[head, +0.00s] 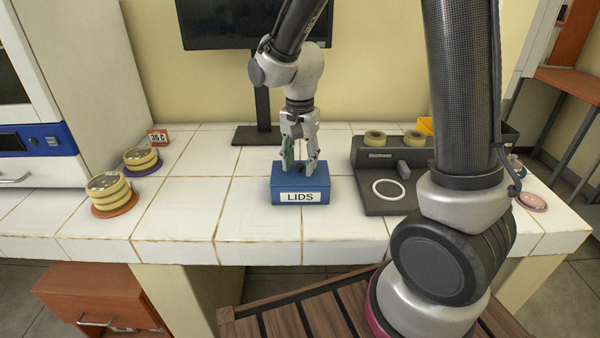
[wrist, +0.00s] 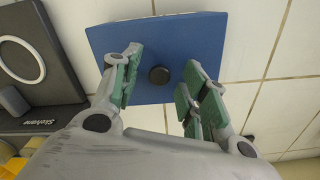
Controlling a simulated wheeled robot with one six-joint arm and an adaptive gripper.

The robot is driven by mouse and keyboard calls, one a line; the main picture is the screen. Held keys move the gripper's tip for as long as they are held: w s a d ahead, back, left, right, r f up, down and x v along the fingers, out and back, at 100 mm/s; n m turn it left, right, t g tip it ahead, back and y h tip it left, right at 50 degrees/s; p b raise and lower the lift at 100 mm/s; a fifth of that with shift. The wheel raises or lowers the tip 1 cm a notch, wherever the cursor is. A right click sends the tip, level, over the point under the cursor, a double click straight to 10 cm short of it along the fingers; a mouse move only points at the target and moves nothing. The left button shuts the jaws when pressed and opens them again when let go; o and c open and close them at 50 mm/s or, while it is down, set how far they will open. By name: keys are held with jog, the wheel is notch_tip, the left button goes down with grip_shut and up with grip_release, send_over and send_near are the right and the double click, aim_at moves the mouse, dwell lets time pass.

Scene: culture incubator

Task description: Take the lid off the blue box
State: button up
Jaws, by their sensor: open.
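The blue box (head: 300,192), labelled LIDS, sits on the white tiled counter near its front middle. Its blue lid (wrist: 200,35) fills the top of the wrist view, with a small round black knob (wrist: 159,76) in the middle. The lid is on the box. My gripper (head: 302,172) is above the box, pointing down. In the wrist view my gripper (wrist: 160,85) is open, with one green-padded finger on each side of the knob. The fingers look apart from the knob. In the head view the fingers hide the knob.
A dark device (head: 385,205) with a white ring stands right of the box. Stacked dishes on an orange mat (head: 117,207) and a purple mat (head: 143,169) are at the left. A monitor (head: 255,22) stands behind. The counter left of the box is clear.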

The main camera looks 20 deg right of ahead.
jog(key=shift+f, duration=0.1)
jog(key=shift+c, duration=0.4)
grip_shut()
